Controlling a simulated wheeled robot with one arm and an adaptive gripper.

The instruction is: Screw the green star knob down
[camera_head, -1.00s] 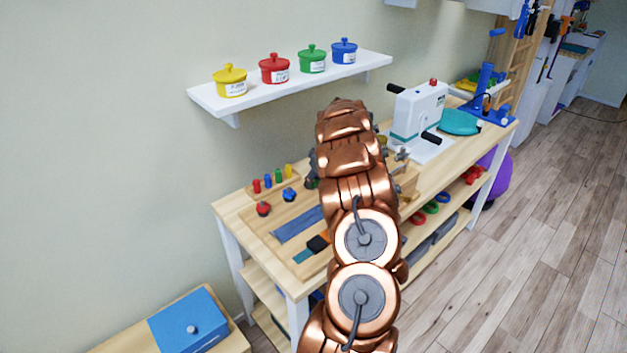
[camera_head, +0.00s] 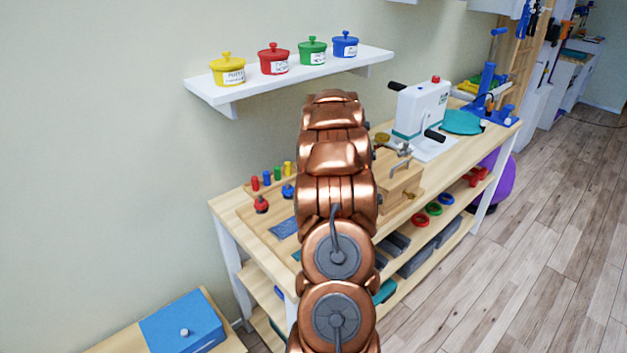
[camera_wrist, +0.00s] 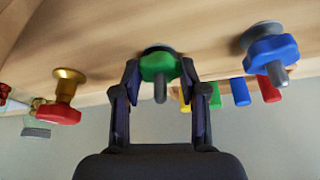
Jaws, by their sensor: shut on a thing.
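The green star knob (camera_wrist: 158,67) sits on a threaded stud that shows in the wrist view, with a grey washer behind it against the wooden board (camera_wrist: 100,52). My gripper (camera_wrist: 160,80) has one finger on each side of the knob and is shut on it. In the head view my copper arm hides the knob and the gripper.
A blue star knob (camera_wrist: 270,52) stands right of the green one in the wrist view, and a red-and-brass valve (camera_wrist: 66,95) stands left. Coloured pegs (camera_head: 271,178), a red knob (camera_head: 261,204) and a wooden box (camera_head: 400,185) share the bench. A shelf (camera_head: 290,78) hangs above.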

